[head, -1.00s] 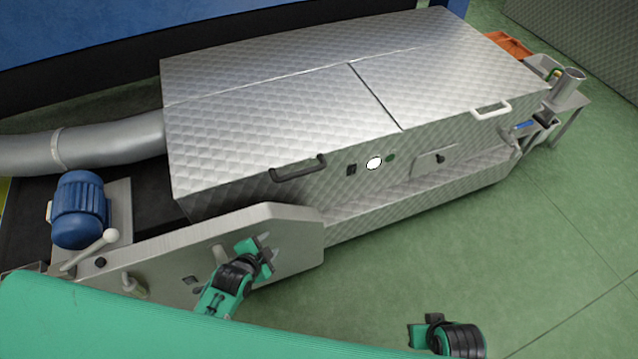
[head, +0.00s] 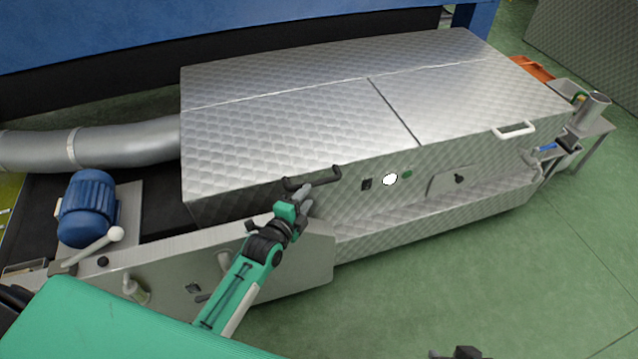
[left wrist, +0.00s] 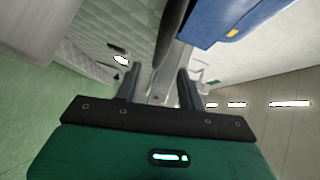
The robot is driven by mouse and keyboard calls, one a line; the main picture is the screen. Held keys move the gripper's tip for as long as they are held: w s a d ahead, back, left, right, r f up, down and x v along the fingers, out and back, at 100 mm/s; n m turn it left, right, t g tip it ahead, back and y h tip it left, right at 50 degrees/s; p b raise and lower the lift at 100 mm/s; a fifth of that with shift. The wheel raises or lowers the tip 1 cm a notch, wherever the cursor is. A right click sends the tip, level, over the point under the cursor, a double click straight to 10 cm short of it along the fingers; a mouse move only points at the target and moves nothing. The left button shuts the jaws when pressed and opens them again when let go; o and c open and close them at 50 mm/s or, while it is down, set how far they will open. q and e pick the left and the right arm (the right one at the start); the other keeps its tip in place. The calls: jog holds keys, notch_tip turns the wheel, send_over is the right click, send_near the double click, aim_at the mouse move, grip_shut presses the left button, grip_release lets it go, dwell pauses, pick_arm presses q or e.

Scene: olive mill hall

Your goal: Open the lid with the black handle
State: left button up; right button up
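The lid with the black handle (head: 290,120) is the left front quilted-metal panel of the machine, lying flat and shut. Its black handle (head: 311,180) sits on the front edge. A dark curved bar (left wrist: 172,35), which looks like the handle, shows just beyond the fingertips; contact cannot be told. Only a dark bit of my right gripper (head: 458,352) shows at the bottom edge.
A second lid (head: 490,95) with a white handle (head: 515,130) lies shut at right. Buttons (head: 390,179) sit on the front face. A blue motor (head: 87,208) with a lever stands at left beside a grey pipe (head: 120,145). Green floor (head: 480,270) is free at right.

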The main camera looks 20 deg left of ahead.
aim_at(316, 185)
pick_arm(q)
jog(key=b+x, duration=0.1)
jog(key=x, duration=0.7)
jog(key=shift+w+f, duration=0.1)
pick_arm(e)
jog(key=w+a+t, duration=0.1)
jog(key=w+a+y, duration=0.1)
jog(key=a, duration=0.1)
jog(key=shift+f+t, duration=0.4)
pick_arm(q)
jog(key=shift+c, duration=0.4)
grip_shut()
